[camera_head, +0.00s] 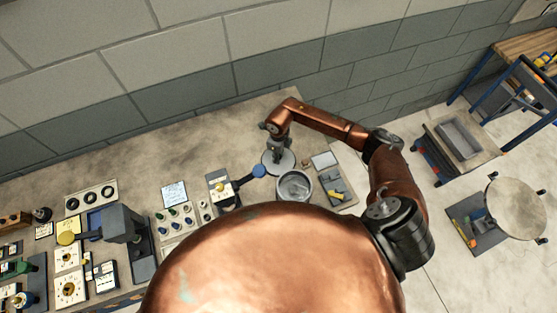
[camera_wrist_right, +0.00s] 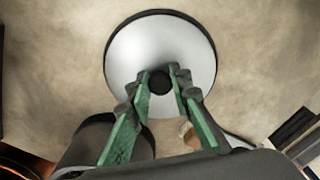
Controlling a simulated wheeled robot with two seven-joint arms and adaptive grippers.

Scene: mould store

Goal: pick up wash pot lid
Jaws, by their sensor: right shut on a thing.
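The wash pot lid (camera_wrist_right: 160,40) is a round, pale silver disc with a dark rim and a black knob at its middle. In the right wrist view my right gripper (camera_wrist_right: 161,82) is shut on that black knob, its two green-backed fingers on either side. In the head view the lid (camera_head: 270,166) is below my right gripper (camera_head: 278,155), left of and behind an open round metal pot (camera_head: 294,185). I cannot tell whether the lid touches the bench. My left gripper is not in view.
The bench (camera_head: 140,160) has bare room behind and left of the lid. A blue-knobbed device (camera_head: 222,192) and a tray of small knobs (camera_head: 177,219) stand to the left. A tool tray (camera_head: 338,188) lies right of the pot. A wall (camera_head: 180,60) runs behind.

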